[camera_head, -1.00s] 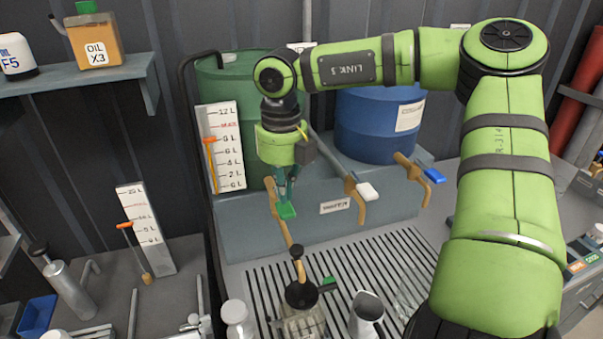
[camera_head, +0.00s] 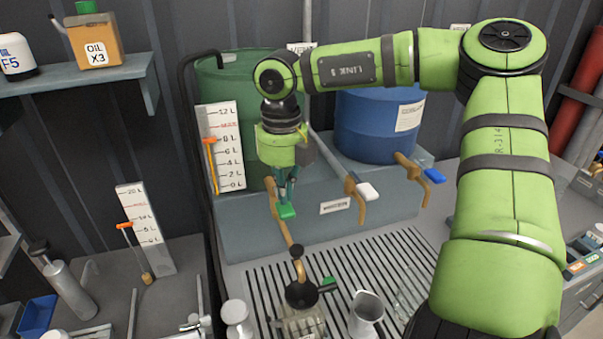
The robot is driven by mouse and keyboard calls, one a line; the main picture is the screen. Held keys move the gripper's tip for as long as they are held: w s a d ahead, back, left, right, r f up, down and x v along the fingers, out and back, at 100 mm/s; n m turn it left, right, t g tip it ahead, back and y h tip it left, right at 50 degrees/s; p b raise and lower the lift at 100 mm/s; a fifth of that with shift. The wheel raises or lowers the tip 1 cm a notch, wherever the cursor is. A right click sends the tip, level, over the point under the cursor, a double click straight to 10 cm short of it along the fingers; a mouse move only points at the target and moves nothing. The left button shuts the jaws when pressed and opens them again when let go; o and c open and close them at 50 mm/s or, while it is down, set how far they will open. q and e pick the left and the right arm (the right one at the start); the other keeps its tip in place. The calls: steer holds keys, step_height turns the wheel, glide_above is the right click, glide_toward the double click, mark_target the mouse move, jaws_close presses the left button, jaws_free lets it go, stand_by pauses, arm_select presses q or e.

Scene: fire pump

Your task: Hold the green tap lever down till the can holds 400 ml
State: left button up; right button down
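The green tap lever (camera_head: 287,212) sits on the brown tap (camera_head: 281,228) in front of the green drum (camera_head: 240,85). My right gripper (camera_head: 287,198) points down with its fingertips at the lever, apparently touching it. The fingers look close together, but I cannot tell whether they are shut or grip the lever. A clear can (camera_head: 303,325) with a black top and a green part stands below the tap spout, at the bottom edge of the picture. Its liquid level cannot be read. My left gripper is out of view.
A white-levered tap (camera_head: 362,195) and a blue-levered tap (camera_head: 420,172) are to the right. A metal jug (camera_head: 366,312) and a white-lidded jar (camera_head: 236,315) flank the can. A gauge board (camera_head: 221,150) stands by the drum. The slatted grate (camera_head: 385,262) is mostly clear.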

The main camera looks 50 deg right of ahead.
mark_target(285, 208)
steer(key=shift+f, duration=0.3)
steer(key=shift+f, duration=1.6)
stand_by(6.1)
